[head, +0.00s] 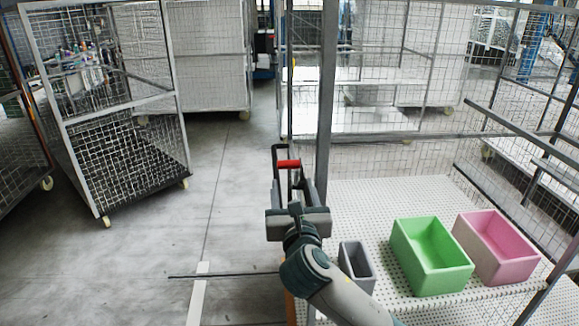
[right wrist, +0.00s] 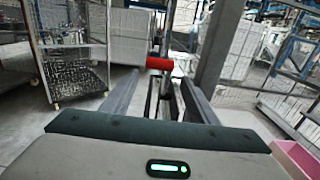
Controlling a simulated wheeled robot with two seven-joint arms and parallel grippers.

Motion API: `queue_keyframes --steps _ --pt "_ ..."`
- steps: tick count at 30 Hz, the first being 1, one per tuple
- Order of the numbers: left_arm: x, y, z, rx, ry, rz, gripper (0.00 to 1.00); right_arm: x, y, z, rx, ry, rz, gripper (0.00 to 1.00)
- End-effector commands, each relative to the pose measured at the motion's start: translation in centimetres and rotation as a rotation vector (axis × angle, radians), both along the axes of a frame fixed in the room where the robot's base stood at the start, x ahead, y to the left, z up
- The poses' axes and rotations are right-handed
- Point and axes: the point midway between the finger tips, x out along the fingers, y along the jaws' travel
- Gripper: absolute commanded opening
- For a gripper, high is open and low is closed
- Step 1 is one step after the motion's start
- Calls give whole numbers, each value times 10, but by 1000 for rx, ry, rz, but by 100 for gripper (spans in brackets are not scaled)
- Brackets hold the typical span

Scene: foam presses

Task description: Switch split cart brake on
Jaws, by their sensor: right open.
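A red grip (head: 288,164) sits on a dark upright lever frame at the near left corner post of the mesh cart (head: 325,110); I take it for the cart brake. My right gripper (head: 292,186) is open just in front of it, nearer to me. In the right wrist view the red grip (right wrist: 159,63) shows between and just beyond the two fingertips (right wrist: 158,78), crosswise to them. I cannot tell if a finger touches it. My left gripper is not in view.
The cart's white perforated shelf (head: 380,205) carries a grey bin (head: 356,262), a green bin (head: 431,257) and a pink bin (head: 498,247). Another mesh cart (head: 110,110) stands at the left on casters. Grey floor between the carts is clear.

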Motion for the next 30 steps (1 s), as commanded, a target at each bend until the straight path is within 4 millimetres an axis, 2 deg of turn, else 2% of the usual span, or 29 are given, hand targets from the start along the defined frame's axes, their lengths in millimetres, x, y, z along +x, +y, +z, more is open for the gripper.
queue_keyframes --steps 6,13,19,28,29,30 --pt "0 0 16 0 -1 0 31 38 0 3 0 2 -1 54" --pt "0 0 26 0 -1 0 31 67 0 1 0 2 -2 54" --pt "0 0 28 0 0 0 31 78 0 0 1 0 0 54" --pt "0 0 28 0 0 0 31 79 0 0 1 0 0 54" --pt "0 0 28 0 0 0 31 79 0 0 1 0 0 52" --pt "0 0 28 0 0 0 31 79 0 0 1 0 0 42"
